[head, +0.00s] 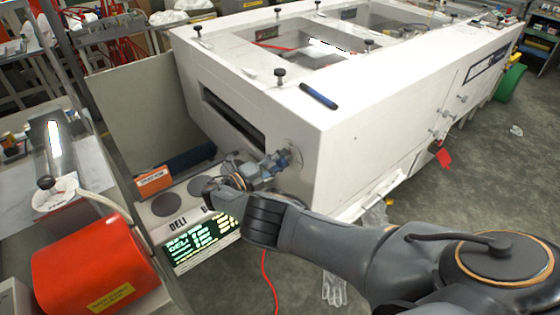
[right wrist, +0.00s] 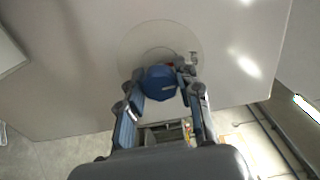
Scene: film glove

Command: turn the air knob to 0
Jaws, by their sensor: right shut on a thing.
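The air knob (right wrist: 160,82) is blue and sits in front of a pale round dial plate (right wrist: 135,48) in the right wrist view. In the head view the dial plate (head: 296,148) is on the near end face of the large white machine (head: 350,125). My right gripper (head: 281,160) reaches up to this plate. In the right wrist view its two fingers (right wrist: 165,95) are on either side of the knob and shut on it. The scale numbers and knob pointer cannot be read. In the head view the fingers mostly hide the knob. My left gripper is not in view.
A unit with a lit green display (head: 200,240) stands just below my right gripper. A blue pen-like object (head: 318,96) lies on the machine's top. A clear glove (head: 334,288) hangs below my forearm.

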